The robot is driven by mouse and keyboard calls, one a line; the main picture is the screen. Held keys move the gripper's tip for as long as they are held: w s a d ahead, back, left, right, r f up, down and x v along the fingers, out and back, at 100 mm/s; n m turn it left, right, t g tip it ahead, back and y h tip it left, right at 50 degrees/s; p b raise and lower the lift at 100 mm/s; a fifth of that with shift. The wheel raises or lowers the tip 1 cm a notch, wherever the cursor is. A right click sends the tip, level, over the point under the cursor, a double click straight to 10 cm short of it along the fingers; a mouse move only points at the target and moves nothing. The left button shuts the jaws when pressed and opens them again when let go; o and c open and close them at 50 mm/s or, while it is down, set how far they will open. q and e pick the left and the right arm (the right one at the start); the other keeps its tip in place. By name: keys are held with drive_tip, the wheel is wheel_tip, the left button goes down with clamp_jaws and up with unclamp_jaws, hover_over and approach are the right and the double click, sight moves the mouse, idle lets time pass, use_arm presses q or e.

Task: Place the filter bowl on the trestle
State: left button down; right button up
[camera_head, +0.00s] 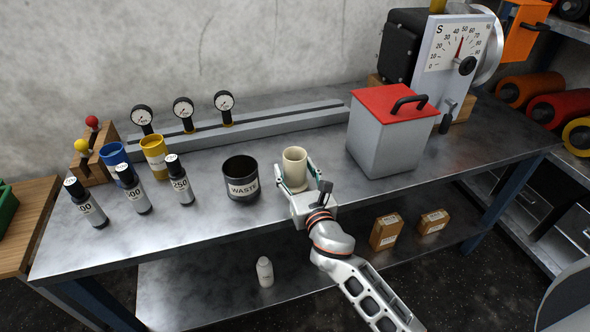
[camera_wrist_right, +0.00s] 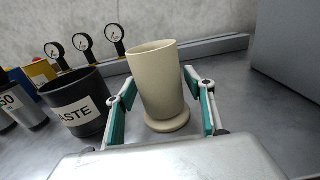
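A cream, cup-shaped vessel (camera_head: 295,162), which looks like the filter bowl, stands upright on the metal bench near its front edge. In the right wrist view the vessel (camera_wrist_right: 158,82) widens toward its open top and has a round, wider disc (camera_wrist_right: 168,122) at its foot. My right gripper (camera_head: 298,174) is open, with one finger on each side of the vessel. Gaps show between the green pads and its wall in the right wrist view. I cannot tell for sure which thing is the trestle. My left gripper is out of view.
A black WASTE pot (camera_head: 241,178) stands just left of the vessel. Labelled bottles (camera_head: 181,182), blue and yellow cups (camera_head: 155,157) and a gauge rail (camera_head: 250,126) lie farther left and behind. A red-lidded grey box (camera_head: 385,145) stands right. The bench between is clear.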

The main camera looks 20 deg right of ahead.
drive_tip(key=shift+r, duration=0.1)
drive_tip(key=shift+r, duration=0.1)
drive_tip(key=s, duration=1.2)
drive_tip(key=shift+d, duration=0.2)
